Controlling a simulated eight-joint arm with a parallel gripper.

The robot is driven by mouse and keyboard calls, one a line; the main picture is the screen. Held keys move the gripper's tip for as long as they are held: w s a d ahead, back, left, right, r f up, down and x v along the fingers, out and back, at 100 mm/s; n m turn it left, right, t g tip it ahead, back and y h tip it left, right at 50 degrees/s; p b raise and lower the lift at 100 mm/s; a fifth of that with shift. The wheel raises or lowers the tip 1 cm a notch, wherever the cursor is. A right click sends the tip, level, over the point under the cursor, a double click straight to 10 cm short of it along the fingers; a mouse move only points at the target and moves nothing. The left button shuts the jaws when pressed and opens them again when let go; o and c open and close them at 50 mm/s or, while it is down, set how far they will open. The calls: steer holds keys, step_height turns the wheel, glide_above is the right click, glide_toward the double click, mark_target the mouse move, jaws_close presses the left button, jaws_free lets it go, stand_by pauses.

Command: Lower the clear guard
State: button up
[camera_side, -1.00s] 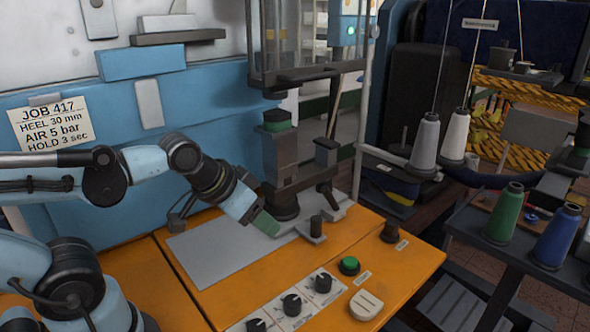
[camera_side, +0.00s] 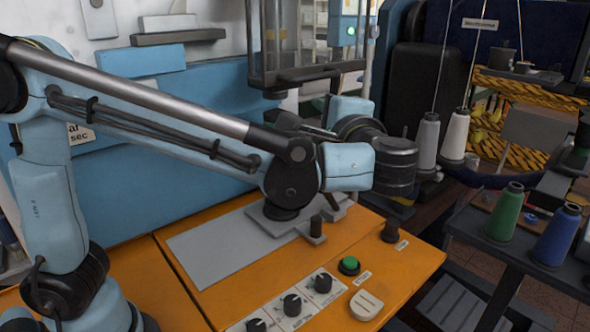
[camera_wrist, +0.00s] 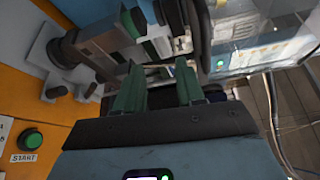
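The clear guard (camera_side: 312,40) is raised in the side view, a see-through box in a dark frame. A dark bar (camera_side: 308,73) runs along its lower edge. My gripper's two green fingers (camera_wrist: 157,78) show in the wrist view, apart, with a clear gap and nothing visibly held. In the side view my arm reaches across to the right below the guard, and the fingers are hidden behind it. The wrist view also shows machine parts beyond the fingertips; I cannot tell whether the fingers touch any.
A green start button (camera_side: 349,265), several black knobs (camera_side: 291,304) and a pale rocker (camera_side: 366,304) sit on the orange bench (camera_side: 200,310). Thread cones (camera_side: 558,235) stand on a rack at right.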

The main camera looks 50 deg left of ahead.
mark_target(318, 78)
steer(key=s+d+r+n+y, duration=0.1)
steer(key=d+r+y, duration=0.2)
steer(key=d, duration=0.3)
steer(key=shift+t, duration=0.3)
steer(key=x, duration=1.2)
steer(key=shift+r, duration=0.15)
steer(key=shift+s, duration=0.1)
jaws_close()
